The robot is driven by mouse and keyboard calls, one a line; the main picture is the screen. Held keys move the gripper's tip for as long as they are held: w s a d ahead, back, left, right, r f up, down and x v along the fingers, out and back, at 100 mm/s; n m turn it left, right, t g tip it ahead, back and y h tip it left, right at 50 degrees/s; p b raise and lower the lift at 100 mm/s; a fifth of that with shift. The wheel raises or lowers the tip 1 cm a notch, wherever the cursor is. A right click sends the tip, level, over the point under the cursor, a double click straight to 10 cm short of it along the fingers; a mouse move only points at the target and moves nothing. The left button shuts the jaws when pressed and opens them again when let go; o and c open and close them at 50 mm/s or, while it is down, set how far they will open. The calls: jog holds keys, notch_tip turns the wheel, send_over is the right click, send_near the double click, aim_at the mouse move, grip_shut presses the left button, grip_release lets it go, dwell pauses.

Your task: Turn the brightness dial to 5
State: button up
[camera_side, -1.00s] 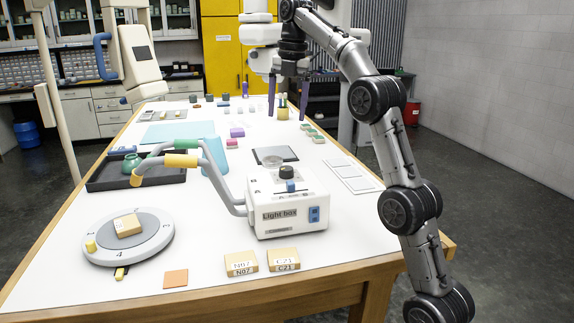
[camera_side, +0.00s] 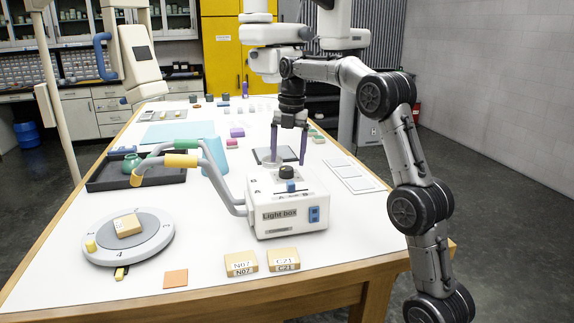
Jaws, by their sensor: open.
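The white light box (camera_side: 262,228) stands near the front of the table, with a label and a blue switch (camera_side: 314,214) on its front. A round black dial (camera_side: 286,172) sits on its top, with small markings around it too small to read. A blue piece (camera_side: 291,187) is just in front of the dial. My gripper (camera_side: 288,160) points down with its two purple fingers apart and nothing between them. It appears above and behind the dial, not touching it; the exact gap cannot be told.
Bent arms with green and yellow bands (camera_side: 181,160) rise from the box's left side. A round turntable (camera_side: 95,257) holds a tan block (camera_side: 127,225). Two labelled blocks (camera_side: 241,264) lie in front of the box. A black tray (camera_side: 105,180) is at left.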

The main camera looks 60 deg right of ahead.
aim_at(287, 168)
jog(key=shift+w+f, duration=0.1)
jog(key=shift+f, duration=1.5)
grip_shut()
